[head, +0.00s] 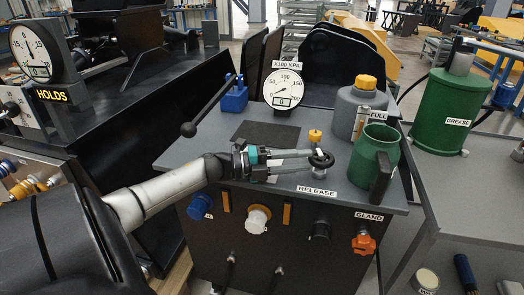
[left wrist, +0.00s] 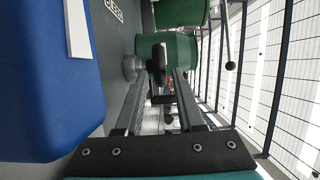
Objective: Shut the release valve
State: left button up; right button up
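The release valve (head: 321,159) has a black round handwheel on a pale stem, on the grey bench top behind the RELEASE label (head: 316,191). My left gripper (head: 308,161) reaches in from the left, with its two fingers apart and their tips at the handwheel's left side. In the left wrist view the fingers (left wrist: 160,80) are spread with a gap, and dark parts show between and beyond the tips. I cannot tell whether a finger touches the wheel. The valve's turn position cannot be read. My right gripper is not in view.
A green jug (head: 373,155) stands just right of the valve, with a grey bottle (head: 358,110) behind it. A brass-coloured knob (head: 315,136) rises just behind the valve. A round gauge (head: 283,90), a blue block (head: 234,97) and a black lever (head: 207,108) stand farther left.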

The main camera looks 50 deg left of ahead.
pick_arm(q)
jog(key=p+v, duration=0.2)
jog(key=v, duration=0.7)
jog(key=shift+s+a, duration=0.2)
jog(key=shift+s, duration=0.1)
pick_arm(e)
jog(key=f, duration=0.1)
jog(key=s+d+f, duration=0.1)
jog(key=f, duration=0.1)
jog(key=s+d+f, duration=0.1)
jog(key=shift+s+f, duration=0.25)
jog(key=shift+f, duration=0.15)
